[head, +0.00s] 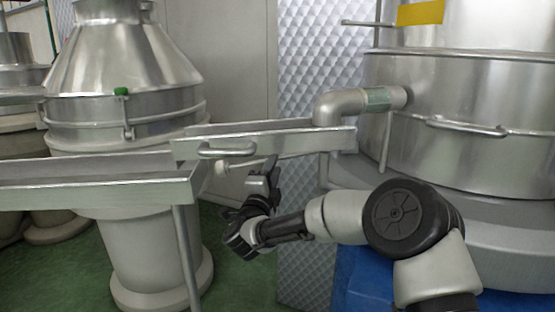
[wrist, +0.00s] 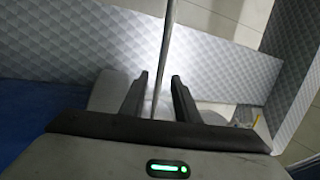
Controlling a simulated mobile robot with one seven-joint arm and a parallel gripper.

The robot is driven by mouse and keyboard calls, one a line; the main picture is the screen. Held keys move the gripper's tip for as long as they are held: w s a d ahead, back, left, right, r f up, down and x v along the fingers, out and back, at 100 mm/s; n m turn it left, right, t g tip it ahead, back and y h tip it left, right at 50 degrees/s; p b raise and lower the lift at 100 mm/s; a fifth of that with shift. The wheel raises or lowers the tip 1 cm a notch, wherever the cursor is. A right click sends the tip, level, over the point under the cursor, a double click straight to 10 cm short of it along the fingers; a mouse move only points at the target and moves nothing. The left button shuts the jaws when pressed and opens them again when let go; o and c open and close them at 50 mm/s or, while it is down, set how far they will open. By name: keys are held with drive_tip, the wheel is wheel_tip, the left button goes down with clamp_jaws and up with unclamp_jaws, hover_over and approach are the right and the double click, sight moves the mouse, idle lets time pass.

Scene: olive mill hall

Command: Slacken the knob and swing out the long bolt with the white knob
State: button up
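The white knob (head: 222,168) shows in the head view just under the handled trough, at the left end of a thin, nearly level rod that looks like the long bolt (head: 250,162). My gripper (head: 264,176) is below and right of the knob, close under the trough and near the rod. In the wrist view its two dark fingers (wrist: 160,98) stand apart. A thin metal rod (wrist: 163,55) passes between them in the picture, with a gap on each side; I cannot tell its depth or whether it is the bolt. A pale shape behind the fingers is unclear.
The metal trough (head: 262,143) with a bar handle (head: 227,149) lies close above my gripper. A second trough (head: 95,180) with a leg is at the left. A steel vessel with a green knob (head: 121,91) stands behind it. A large tank (head: 460,120) is at the right.

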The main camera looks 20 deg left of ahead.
sight(286, 157)
drive_tip(key=x, duration=0.5)
clamp_jaws()
drive_tip(key=shift+s, duration=0.1)
